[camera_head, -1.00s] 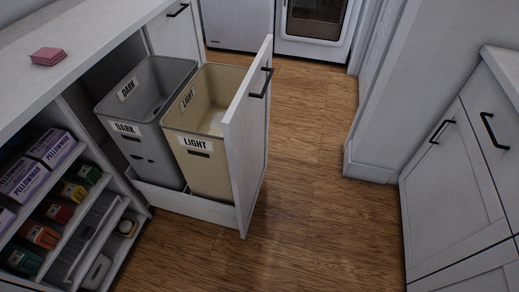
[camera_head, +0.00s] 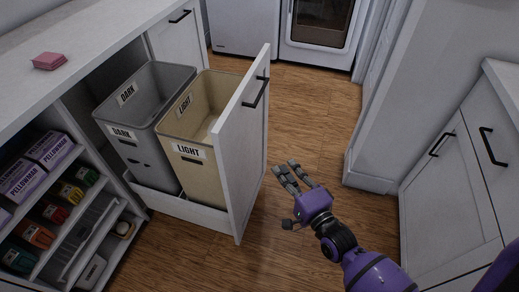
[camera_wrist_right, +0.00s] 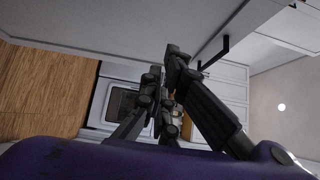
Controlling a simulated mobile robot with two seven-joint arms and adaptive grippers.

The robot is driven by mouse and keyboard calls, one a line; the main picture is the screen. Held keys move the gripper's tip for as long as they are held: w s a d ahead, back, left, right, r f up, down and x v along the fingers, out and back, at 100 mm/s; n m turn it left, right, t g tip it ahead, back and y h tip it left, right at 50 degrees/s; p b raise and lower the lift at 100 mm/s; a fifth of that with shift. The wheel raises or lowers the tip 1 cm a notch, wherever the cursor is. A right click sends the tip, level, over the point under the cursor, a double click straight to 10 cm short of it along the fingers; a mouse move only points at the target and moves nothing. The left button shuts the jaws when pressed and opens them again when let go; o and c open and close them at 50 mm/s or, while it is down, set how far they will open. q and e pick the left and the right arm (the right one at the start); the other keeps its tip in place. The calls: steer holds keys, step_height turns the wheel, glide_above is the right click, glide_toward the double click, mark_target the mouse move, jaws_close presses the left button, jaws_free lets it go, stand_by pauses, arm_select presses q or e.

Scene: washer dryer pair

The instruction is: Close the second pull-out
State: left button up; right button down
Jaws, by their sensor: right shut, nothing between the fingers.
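The pull-out (camera_head: 238,160) is extended from the left cabinet, its white front panel standing out over the floor with a black bar handle (camera_head: 256,92). It holds a grey bin (camera_head: 150,150) marked DARK and a tan bin (camera_head: 200,172) marked LIGHT. My right gripper (camera_head: 293,177) is in front of the panel, to its right in the head view and apart from it. Its fingers are together and empty; they also show in the right wrist view (camera_wrist_right: 163,85). My left gripper is in neither view.
Open shelves (camera_head: 70,225) with boxes and jars are at the left. A pink block (camera_head: 50,61) lies on the counter (camera_head: 90,40). White cabinets (camera_head: 455,200) stand at the right. Wood floor (camera_head: 310,130) lies clear between; a front-loading appliance (camera_head: 318,35) is at the back.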

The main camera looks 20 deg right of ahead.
mark_target(239, 136)
steer(key=w+a, duration=0.5)
steer(key=w, duration=0.7)
steer(key=shift+a, duration=0.15)
